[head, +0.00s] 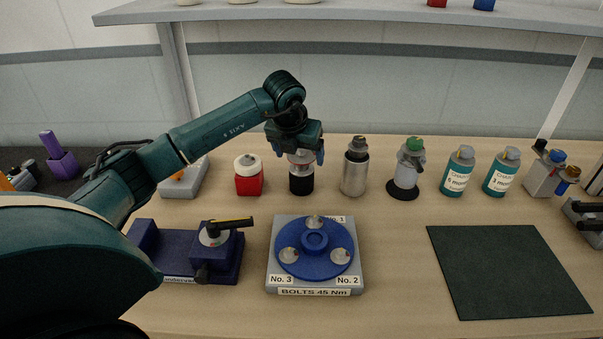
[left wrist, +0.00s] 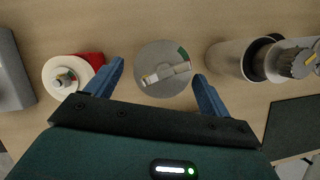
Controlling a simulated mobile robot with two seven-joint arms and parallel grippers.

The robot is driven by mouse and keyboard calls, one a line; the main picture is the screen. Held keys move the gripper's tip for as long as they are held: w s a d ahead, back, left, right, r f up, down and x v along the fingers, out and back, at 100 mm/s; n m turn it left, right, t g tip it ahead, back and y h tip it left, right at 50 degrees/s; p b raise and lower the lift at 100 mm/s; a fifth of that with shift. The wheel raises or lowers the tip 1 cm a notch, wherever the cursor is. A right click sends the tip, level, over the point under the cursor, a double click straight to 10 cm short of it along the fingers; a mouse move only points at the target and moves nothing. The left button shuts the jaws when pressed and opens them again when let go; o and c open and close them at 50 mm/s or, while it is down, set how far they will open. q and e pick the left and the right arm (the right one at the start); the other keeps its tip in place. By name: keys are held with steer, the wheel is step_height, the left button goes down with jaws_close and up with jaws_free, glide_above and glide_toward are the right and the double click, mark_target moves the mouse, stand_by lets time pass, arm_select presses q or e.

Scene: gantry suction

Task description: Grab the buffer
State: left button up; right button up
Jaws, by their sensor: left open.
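My left gripper (head: 301,154) points down over a dark bottle (head: 301,184) with a lighter upper part in the back row. Its blue fingers are apart, one on each side of the bottle's top. In the left wrist view the bottle's round grey top (left wrist: 165,70) shows between the open fingers (left wrist: 158,88); I cannot tell whether they touch it. No label that reads "buffer" is legible. Two teal bottles with white labels, one (head: 457,171) and another (head: 501,172), stand further right. My right gripper is not in view.
A red container (head: 249,181) stands just left of the dark bottle and a silver cylinder (head: 354,177) just right. In front are a blue bolt fixture (head: 315,262) and a dark blue clamp (head: 186,252). A dark green mat (head: 508,272) lies bare at the right. A shelf (head: 350,12) hangs above.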

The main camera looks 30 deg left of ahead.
mark_target(302, 173)
arm_select(q)
steer(key=x, duration=0.3)
steer(key=shift+w+d+f, duration=0.1)
steer(key=shift+c, duration=0.2)
steer(key=c, duration=1.3)
